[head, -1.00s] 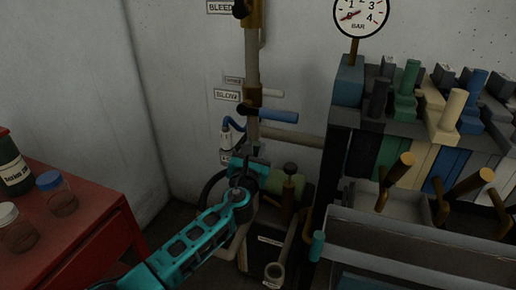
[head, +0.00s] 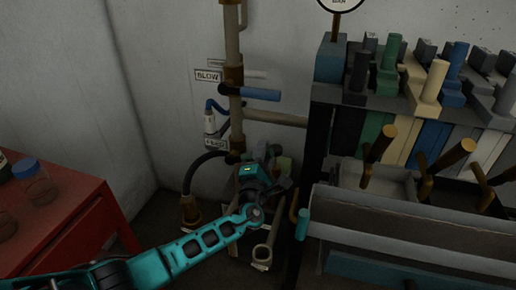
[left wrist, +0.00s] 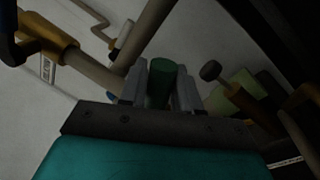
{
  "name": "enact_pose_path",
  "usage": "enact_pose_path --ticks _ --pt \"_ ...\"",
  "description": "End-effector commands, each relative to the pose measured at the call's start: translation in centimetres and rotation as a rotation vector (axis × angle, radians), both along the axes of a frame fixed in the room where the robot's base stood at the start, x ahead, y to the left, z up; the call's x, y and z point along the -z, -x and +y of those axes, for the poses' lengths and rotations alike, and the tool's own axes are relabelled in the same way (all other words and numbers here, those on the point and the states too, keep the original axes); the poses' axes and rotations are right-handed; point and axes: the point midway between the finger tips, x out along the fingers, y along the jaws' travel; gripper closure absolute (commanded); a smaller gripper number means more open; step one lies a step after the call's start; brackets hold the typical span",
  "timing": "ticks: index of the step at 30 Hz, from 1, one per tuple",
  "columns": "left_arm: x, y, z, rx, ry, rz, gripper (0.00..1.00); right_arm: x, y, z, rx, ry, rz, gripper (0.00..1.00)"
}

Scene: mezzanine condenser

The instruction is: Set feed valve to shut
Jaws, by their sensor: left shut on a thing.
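The feed valve sits low on the vertical brown pipe (head: 234,118), just below a small label reading FEED (head: 215,143). My left gripper (head: 278,180) is at this valve, to the right of the pipe, and hides most of it in the head view. In the left wrist view, a green handle (left wrist: 160,82) stands between the two grey fingers of my left gripper (left wrist: 160,95), which are shut on it. The handle's exact angle to the pipe cannot be told. My right gripper is not in view.
Above is another valve with a blue handle (head: 261,94) pointing right, beside a label (head: 208,76). A black hose (head: 190,172) curves left of the pipe. A rack of coloured blocks (head: 400,130) and a grey trough (head: 400,222) crowd the right. A red table (head: 75,235) stands left.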

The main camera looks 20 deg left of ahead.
Motion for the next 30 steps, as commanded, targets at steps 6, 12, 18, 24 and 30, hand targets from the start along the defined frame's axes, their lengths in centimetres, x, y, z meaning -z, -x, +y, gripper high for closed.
enact_pose_path --ticks 6,12,18,24,30 --pt "2.3 0.0 -0.8 0.001 -0.190 -0.006 1.00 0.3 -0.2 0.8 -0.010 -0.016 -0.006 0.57" --pt "3.7 0.0 -1.1 0.001 -0.321 -0.010 1.00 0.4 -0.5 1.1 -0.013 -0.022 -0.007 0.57" --pt "4.6 0.1 -1.1 0.001 -0.407 -0.013 1.00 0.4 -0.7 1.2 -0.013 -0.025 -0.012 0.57" --pt "5.0 0.1 -1.1 0.000 -0.445 -0.015 1.00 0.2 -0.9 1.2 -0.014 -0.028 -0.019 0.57" --pt "5.1 0.1 -1.1 0.001 -0.458 -0.014 1.00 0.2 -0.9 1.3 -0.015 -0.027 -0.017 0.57"
